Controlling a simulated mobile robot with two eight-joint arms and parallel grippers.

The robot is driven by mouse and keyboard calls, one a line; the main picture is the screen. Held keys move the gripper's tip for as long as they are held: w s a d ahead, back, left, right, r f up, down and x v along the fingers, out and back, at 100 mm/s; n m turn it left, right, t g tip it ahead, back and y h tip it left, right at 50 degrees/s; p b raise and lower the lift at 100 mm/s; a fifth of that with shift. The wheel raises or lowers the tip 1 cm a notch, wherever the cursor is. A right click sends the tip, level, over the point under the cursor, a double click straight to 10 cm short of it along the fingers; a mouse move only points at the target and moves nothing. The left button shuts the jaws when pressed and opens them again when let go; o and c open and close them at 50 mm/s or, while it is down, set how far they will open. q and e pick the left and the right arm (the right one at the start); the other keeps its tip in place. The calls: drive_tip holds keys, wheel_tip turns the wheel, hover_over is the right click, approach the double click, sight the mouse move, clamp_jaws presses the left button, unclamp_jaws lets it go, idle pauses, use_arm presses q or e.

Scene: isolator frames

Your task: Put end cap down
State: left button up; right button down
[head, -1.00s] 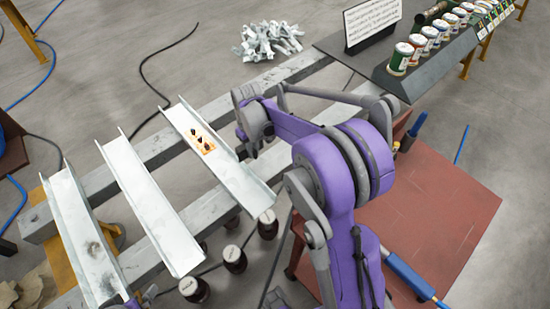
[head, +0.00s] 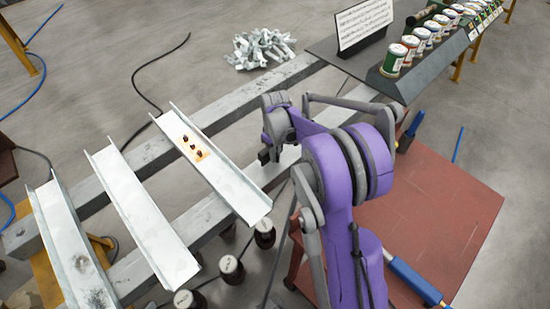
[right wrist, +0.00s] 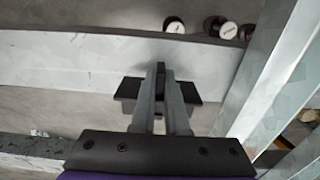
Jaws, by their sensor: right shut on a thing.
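My right gripper (right wrist: 164,85) is shut on a small dark piece (right wrist: 161,73), which looks like the end cap. Black and grey parts show on both sides of the fingers, and I cannot tell which belong to the cap. In the head view the right gripper (head: 264,157) is beside the right-hand channel, above the near grey beam (head: 272,172). The held piece is too small there to make out. In the wrist view the beam (right wrist: 70,62) lies below the fingers. I cannot tell whether the piece touches it. My left gripper is out of view.
Three metal channels lie across the beams: right (head: 215,165), middle (head: 140,210) and left (head: 68,245). The right one bears an orange-brown patch (head: 197,150). Dark jars (head: 231,268) stand below. A rack of cans (head: 393,62) and a sign (head: 364,25) are at the upper right.

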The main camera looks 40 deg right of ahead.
drive_tip(key=shift+f, duration=0.95)
drive_tip(key=shift+f, duration=0.1)
drive_tip(key=c, duration=1.4)
unclamp_jaws()
drive_tip(key=shift+f, duration=0.1)
drive_tip(key=o, duration=0.5)
